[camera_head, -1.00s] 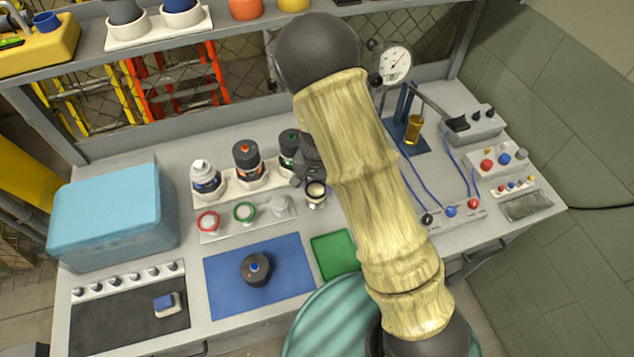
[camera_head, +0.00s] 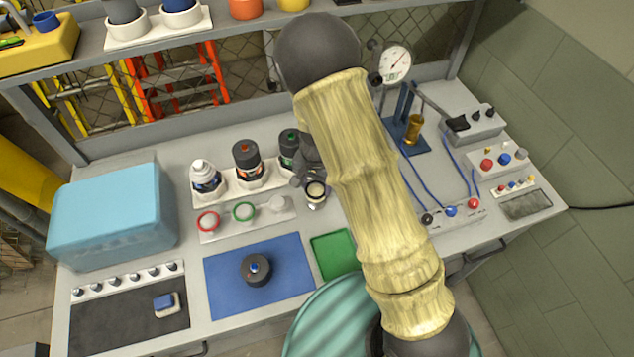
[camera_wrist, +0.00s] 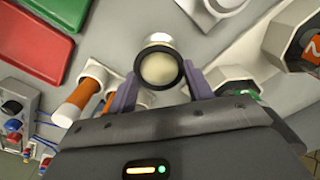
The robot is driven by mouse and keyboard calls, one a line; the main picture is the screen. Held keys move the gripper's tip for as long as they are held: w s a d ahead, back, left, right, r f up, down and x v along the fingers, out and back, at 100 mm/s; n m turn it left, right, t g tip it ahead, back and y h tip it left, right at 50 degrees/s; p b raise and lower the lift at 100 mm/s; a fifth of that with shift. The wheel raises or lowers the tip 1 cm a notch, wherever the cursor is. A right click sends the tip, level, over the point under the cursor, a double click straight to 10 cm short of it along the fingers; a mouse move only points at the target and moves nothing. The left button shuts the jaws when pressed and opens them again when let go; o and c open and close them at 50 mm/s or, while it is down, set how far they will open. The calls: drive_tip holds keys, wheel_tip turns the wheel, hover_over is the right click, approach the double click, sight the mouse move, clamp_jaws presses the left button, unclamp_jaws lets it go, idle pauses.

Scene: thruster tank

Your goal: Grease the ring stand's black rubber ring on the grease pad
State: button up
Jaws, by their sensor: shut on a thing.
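My gripper (camera_wrist: 161,76) is shut on the black rubber ring (camera_wrist: 179,78), one finger at each side of it. A pale cream round surface (camera_wrist: 157,67), apparently the grease pad, shows through the ring. I cannot tell whether the ring touches it. In the head view the cream disc (camera_head: 316,189) with a dark rim shows beside my gripper, which the arm partly hides. The ring stand (camera_head: 225,227) is the pale strip left of it, with a red ring (camera_head: 208,221), a green ring (camera_head: 244,211) and a white post (camera_head: 278,204) without a ring.
Thrusters stand in a white rack (camera_head: 231,199) just behind the ring stand. A blue mat (camera_head: 290,285) with a dark round part (camera_head: 255,268) lies in front, next to a green tray (camera_head: 334,255). A light blue box (camera_head: 110,215) stands left. Gauge and wires are right.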

drive_tip(key=shift+s+f, duration=0.1)
drive_tip(key=shift+f, duration=0.1)
drive_tip(key=shift+f+b, duration=0.3)
idle(0.5)
drive_tip(key=n, duration=0.4)
drive_tip(key=shift+n+b, duration=0.3)
drive_tip(key=shift+b, duration=0.1)
drive_tip(key=m+p, duration=0.2)
drive_tip(key=m, duration=0.2)
drive_tip(key=shift+f+m+p, duration=0.1)
drive_tip(key=shift+m+p, duration=0.95)
drive_tip(key=shift+m, duration=1.55)
